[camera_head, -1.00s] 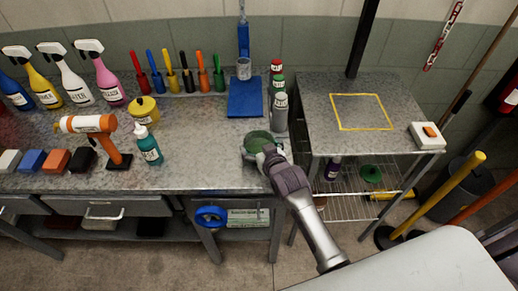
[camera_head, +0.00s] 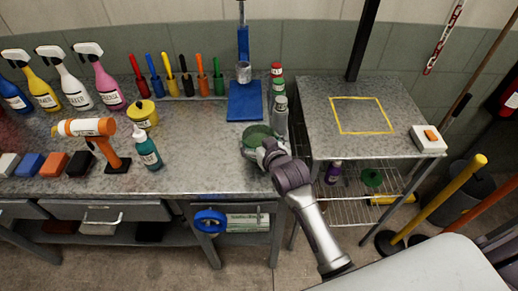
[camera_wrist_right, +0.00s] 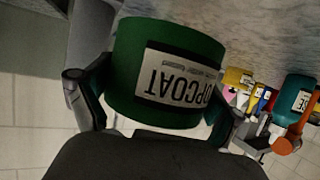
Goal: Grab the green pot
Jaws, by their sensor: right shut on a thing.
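The green pot (camera_head: 257,132) is at the right front part of the metal workbench. In the right wrist view the green pot (camera_wrist_right: 128,58) fills the middle, with a white label reading TOPCOAT that appears upside down. My right gripper (camera_head: 266,148) is at the pot's front side in the head view. In the right wrist view its fingers (camera_wrist_right: 158,108) are on both sides of the pot, shut on it. I cannot tell whether the pot touches the bench. My left gripper is not in view.
Bottles (camera_head: 280,115) stand just behind the pot. A teal bottle (camera_head: 147,152) and a yellow pot (camera_head: 142,115) are to the left. A side table (camera_head: 315,125) with a yellow square outline stands at the right.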

